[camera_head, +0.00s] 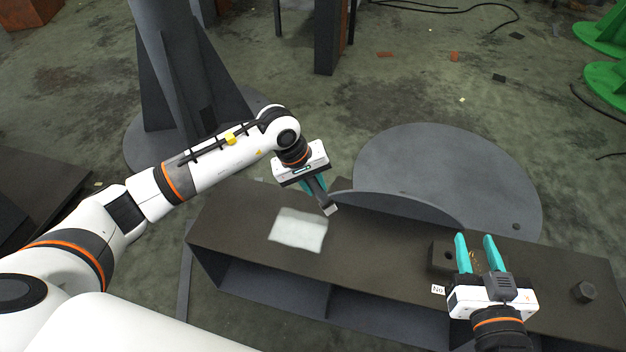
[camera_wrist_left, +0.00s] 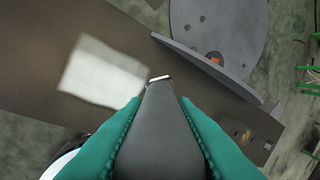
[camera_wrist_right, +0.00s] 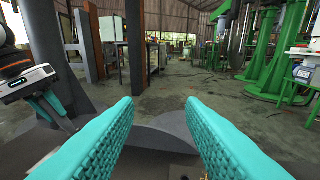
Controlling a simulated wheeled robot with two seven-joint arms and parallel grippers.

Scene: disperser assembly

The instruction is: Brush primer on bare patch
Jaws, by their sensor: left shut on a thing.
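The bare patch (camera_head: 298,230) is a pale, whitish, roughly square area on the top face of a dark steel beam (camera_head: 375,250). It also shows left of centre in the left wrist view (camera_wrist_left: 103,72). My left gripper (camera_head: 318,186) is shut on a dark grey brush (camera_head: 324,198) with a light tip. The brush (camera_wrist_left: 160,125) points away between the teal fingers in the left wrist view, its tip just right of the patch. Whether the tip touches the beam I cannot tell. My right gripper (camera_head: 480,246) is open and empty above the beam's right part.
A dark block with a hole (camera_head: 444,257) and a small white label (camera_head: 438,290) are by my right gripper. A hex nut (camera_head: 584,292) sits at the beam's right end. A grey round plate (camera_head: 450,170) lies behind the beam. A finned column (camera_head: 185,80) stands behind my left arm.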

